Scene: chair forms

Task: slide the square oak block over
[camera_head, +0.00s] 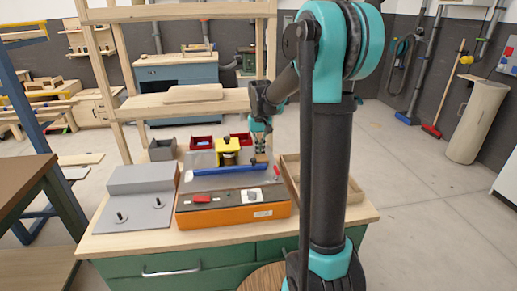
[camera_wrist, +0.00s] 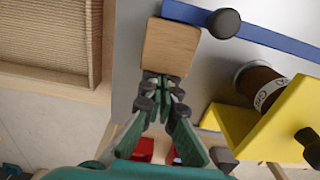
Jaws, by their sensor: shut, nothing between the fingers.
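The square oak block (camera_wrist: 171,46) lies on a grey plate (camera_wrist: 128,70) in the wrist view, just beyond my fingertips. My gripper (camera_wrist: 162,88) is shut and empty, with its tips right at the near edge of the block; I cannot tell for sure whether they touch it. In the head view my gripper (camera_head: 260,142) points down over the back right of the bench top, and the block cannot be made out clearly there.
A blue bar (camera_wrist: 262,36) with a dark knob lies beside the block. A yellow clamp (camera_wrist: 270,122) holding a dark roll stands to the right. A wooden tray (camera_wrist: 97,45) is at left. An orange case (camera_head: 236,210) sits at the bench front; red bins (camera_head: 201,143) stand behind.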

